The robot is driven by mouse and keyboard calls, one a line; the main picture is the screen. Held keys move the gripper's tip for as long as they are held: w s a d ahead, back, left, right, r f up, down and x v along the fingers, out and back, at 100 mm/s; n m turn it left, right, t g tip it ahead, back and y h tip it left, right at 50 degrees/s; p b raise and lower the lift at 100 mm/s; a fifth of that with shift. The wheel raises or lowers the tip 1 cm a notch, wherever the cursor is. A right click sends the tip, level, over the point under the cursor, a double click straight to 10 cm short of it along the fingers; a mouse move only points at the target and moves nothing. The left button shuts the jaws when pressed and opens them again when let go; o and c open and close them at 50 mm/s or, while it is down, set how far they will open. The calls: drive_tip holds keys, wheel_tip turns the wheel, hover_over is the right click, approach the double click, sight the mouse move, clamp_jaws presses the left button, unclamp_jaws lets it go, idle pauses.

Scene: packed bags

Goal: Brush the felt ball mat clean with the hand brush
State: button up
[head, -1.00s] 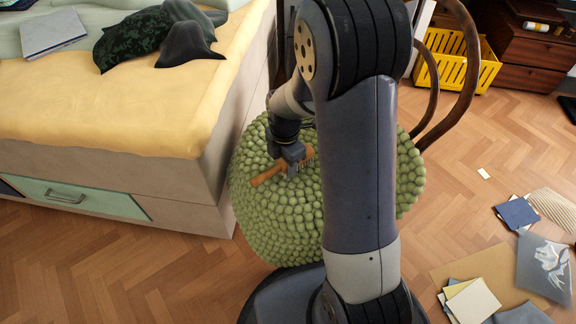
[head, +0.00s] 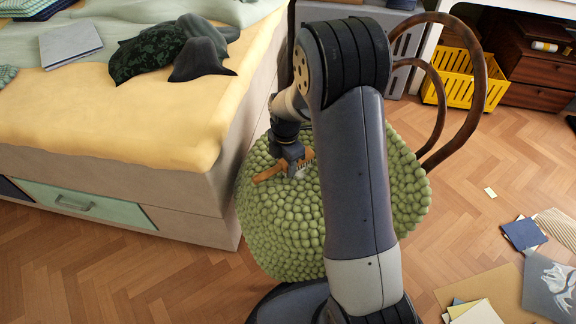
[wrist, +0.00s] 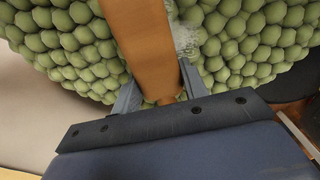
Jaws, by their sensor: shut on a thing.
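The hand brush (head: 270,173) has an orange-brown wooden handle and lies slantwise just over the green felt ball mat (head: 285,240). My gripper (head: 291,165) is shut on the brush, above the far left part of the mat. In the wrist view, the brush (wrist: 145,40) runs up between my two fingers (wrist: 155,92), with mat balls (wrist: 245,40) on both sides. A pale fuzzy patch (wrist: 186,40) shows at the brush's right side; I cannot tell whether it is bristles or dust. My arm hides the middle of the mat in the head view.
A bed (head: 120,130) with a yellow cover stands close on the left. Curved brown wooden rails (head: 470,110) rise behind the mat's right side. A yellow crate (head: 462,85) stands beyond them. Papers and cards (head: 550,285) lie on the floor at right. Floor between is clear.

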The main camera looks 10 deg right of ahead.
sight(300, 194)
drive_tip(key=shift+w+f, duration=0.1)
drive_tip(key=shift+w, duration=0.9)
drive_tip(key=shift+d+p, duration=0.3)
drive_tip(key=shift+d, duration=0.25)
drive_tip(key=shift+s+d, duration=0.15)
drive_tip(key=shift+s, duration=1.6)
drive_tip(key=shift+s+d, duration=0.2)
drive_tip(key=shift+s, duration=1.55)
drive_tip(key=shift+s+d, duration=0.15)
drive_tip(key=shift+s, duration=1.6)
drive_tip(key=shift+w+a+r+p, duration=0.1)
drive_tip(key=shift+w+p, duration=0.1)
drive_tip(key=shift+w, duration=0.6)
drive_tip(key=shift+w+a+r+p, duration=0.1)
drive_tip(key=shift+w+p, duration=0.1)
drive_tip(key=shift+w, duration=0.55)
drive_tip(key=shift+w+a+f+p, duration=0.15)
drive_tip(key=shift+w+p, duration=0.05)
drive_tip(key=shift+w, duration=1.7)
drive_tip(key=shift+w+a+f+p, duration=0.15)
drive_tip(key=shift+w, duration=1.7)
drive_tip(key=shift+r+p, duration=2.25)
drive_tip(key=shift+r, duration=0.8)
